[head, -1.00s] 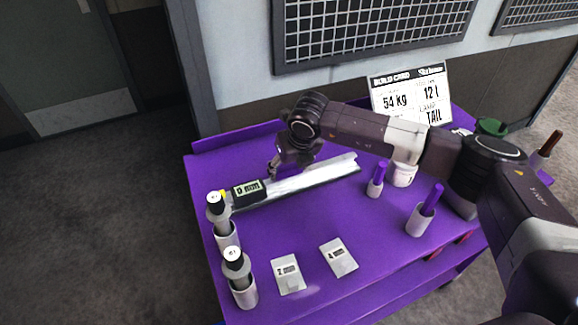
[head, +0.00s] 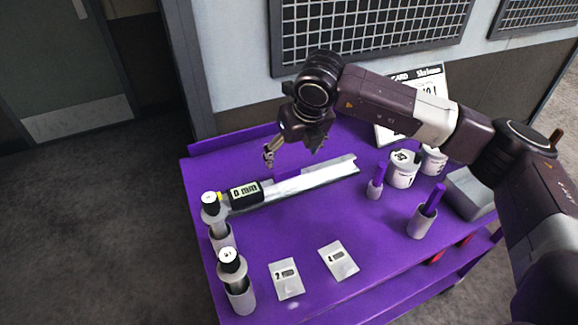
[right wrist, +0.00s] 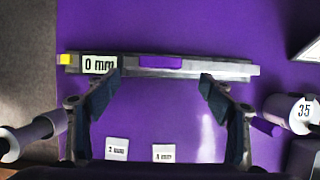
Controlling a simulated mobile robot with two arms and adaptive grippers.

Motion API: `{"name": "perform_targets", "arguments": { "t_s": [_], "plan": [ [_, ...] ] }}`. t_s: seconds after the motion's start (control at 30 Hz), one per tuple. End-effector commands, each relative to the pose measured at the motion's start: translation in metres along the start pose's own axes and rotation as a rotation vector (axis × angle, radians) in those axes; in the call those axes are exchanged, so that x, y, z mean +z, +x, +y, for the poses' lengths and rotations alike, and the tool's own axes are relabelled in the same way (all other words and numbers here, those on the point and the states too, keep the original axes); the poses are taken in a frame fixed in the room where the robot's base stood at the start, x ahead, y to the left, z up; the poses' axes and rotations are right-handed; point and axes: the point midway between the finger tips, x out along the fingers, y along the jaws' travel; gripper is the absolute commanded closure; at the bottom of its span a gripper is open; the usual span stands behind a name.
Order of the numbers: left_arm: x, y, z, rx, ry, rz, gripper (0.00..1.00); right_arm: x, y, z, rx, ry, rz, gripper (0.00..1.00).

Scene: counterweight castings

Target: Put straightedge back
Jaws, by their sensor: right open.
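The straightedge (head: 320,176) is a long silver bar with a purple grip patch in its middle and a dark readout showing 0 mm at its left end. It lies on the purple cart top (head: 310,218), toward the back. In the right wrist view the straightedge (right wrist: 205,64) runs across the upper part of the picture, with a yellow tip at its left end. My right gripper (head: 293,154) is just above the bar's middle, fingers spread and empty. In the right wrist view its fingertips (right wrist: 160,82) stand wide apart. My left gripper is out of view.
Two white-capped grey cylinders (head: 220,238) (head: 236,282) stand at the cart's left edge. Two small cards (head: 287,279) (head: 338,261) lie in front.

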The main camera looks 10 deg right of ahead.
Motion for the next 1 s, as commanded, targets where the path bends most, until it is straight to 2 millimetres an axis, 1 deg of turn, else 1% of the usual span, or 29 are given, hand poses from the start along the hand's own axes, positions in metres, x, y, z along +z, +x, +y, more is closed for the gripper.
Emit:
{"name": "perform_targets", "arguments": {
  "t_s": [0.03,0.1,0.23,0.73,0.87,1.0],
  "plan": [
    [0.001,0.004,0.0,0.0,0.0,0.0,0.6,0.001,-0.007,0.0,0.0,0.0,-0.004,0.25],
    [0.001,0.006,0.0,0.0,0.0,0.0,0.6,0.0,-0.015,0.0,0.001,0.001,-0.002,0.25],
    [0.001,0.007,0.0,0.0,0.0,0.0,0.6,0.0,-0.025,0.0,0.0,0.001,-0.001,0.25],
    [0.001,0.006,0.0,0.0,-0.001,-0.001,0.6,0.001,-0.028,0.0,0.0,0.001,0.0,0.25],
    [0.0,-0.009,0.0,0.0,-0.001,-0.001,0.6,0.006,-0.042,0.0,0.0,0.001,0.0,0.25],
    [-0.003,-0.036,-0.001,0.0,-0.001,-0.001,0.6,0.017,-0.067,0.0,0.0,0.001,0.0,0.25]
  ]
}}
